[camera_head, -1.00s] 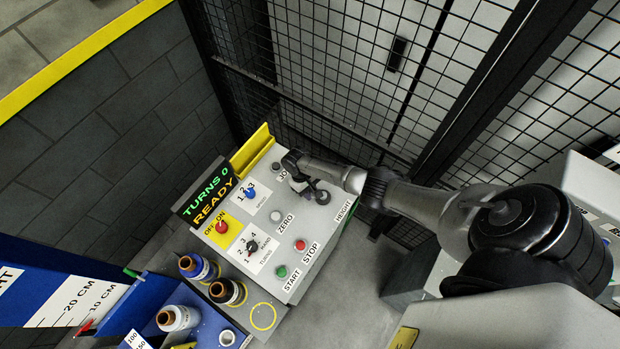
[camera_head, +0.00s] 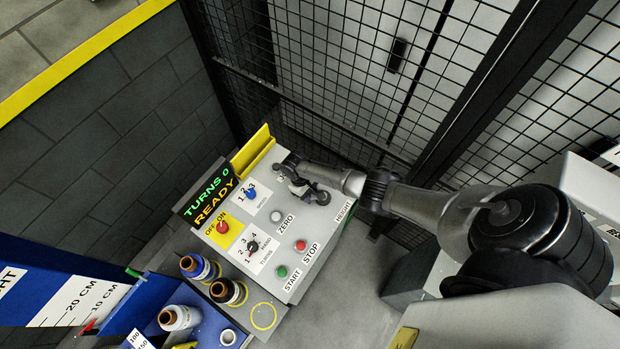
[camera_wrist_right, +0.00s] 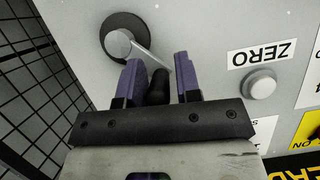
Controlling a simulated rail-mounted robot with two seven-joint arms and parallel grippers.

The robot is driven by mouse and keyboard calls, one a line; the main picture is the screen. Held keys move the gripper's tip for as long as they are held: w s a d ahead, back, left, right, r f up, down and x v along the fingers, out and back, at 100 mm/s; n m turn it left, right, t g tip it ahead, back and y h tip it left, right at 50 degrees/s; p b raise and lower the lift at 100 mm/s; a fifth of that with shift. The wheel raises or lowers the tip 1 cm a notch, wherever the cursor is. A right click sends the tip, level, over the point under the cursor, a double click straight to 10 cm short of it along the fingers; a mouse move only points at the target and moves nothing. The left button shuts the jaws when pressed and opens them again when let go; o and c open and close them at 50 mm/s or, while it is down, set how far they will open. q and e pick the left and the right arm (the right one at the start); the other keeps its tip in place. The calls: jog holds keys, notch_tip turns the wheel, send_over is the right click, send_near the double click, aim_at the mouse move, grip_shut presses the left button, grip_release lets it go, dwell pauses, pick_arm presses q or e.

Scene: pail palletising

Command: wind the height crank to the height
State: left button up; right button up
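The height crank shows in the right wrist view as a dark round base with a grey hub (camera_wrist_right: 120,43), a thin metal arm and a dark handle (camera_wrist_right: 158,86). My right gripper (camera_wrist_right: 158,75) has its two purple fingers either side of that handle, with a visible gap by the right-hand finger. In the head view my right gripper (camera_head: 294,180) is over the upper right of the grey control panel (camera_head: 298,229), beside the crank hub (camera_head: 322,198), and hides part of the crank. The panel's HEIGHT label (camera_head: 344,211) is near its right edge. My left gripper is out of view.
The display (camera_head: 206,195) reads TURNS 0 READY. A ZERO button (camera_head: 277,216), a red STOP button (camera_head: 300,245) and a green START button (camera_head: 282,271) are on the panel. Several film rolls (camera_head: 228,291) stand at lower left. Wire mesh fencing (camera_head: 345,75) is behind.

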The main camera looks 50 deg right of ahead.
jog(key=shift+o, duration=1.2)
jog(key=shift+r, duration=0.1)
jog(key=shift+w+r, duration=0.15)
jog(key=shift+r, duration=0.15)
jog(key=v, duration=1.3)
jog(key=shift+d, duration=0.1)
